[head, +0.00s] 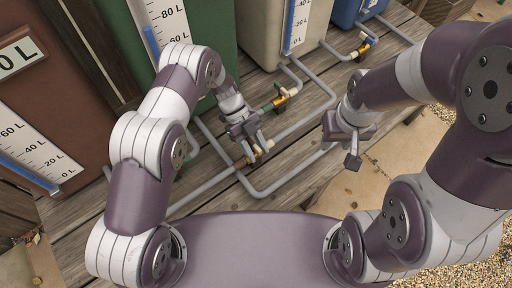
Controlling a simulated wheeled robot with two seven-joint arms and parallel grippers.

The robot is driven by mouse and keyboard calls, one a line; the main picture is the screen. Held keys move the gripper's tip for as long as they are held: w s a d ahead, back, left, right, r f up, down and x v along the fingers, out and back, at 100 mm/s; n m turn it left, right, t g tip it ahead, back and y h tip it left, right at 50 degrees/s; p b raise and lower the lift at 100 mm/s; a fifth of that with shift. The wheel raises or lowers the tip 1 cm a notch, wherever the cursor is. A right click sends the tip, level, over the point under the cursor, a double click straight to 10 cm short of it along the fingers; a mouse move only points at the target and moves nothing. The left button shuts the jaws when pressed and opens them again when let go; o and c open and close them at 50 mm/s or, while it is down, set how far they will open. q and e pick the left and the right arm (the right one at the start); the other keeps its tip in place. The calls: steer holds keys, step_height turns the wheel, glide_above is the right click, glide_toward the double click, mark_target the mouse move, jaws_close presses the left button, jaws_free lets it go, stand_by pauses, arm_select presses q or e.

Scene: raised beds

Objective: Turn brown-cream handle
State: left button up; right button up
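The brown-cream handle (257,151) is a small brown and cream piece on a brass valve on the grey pipe, in the middle of the head view. My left gripper (256,146) is directly over it, with its fingers apart and their tips close around the handle. Whether they touch it cannot be told, and the fingers and palm hide part of the valve. My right gripper (340,150) is open and empty above the planks, to the right of that valve and apart from it.
Brown (70,100), green (212,30), cream (262,35) and blue (348,10) tanks with level scales stand along the back. Grey pipes (290,184) cross the wooden deck. Other valves sit at a green-cream handle (282,97) and near the blue tank (362,47).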

mark_target(252, 143)
arm_select(q)
steer(key=shift+r, duration=0.1)
steer(key=v, duration=0.7)
steer(key=shift+w+a+r, duration=0.1)
steer(key=shift+r, duration=0.05)
stand_by(1.0)
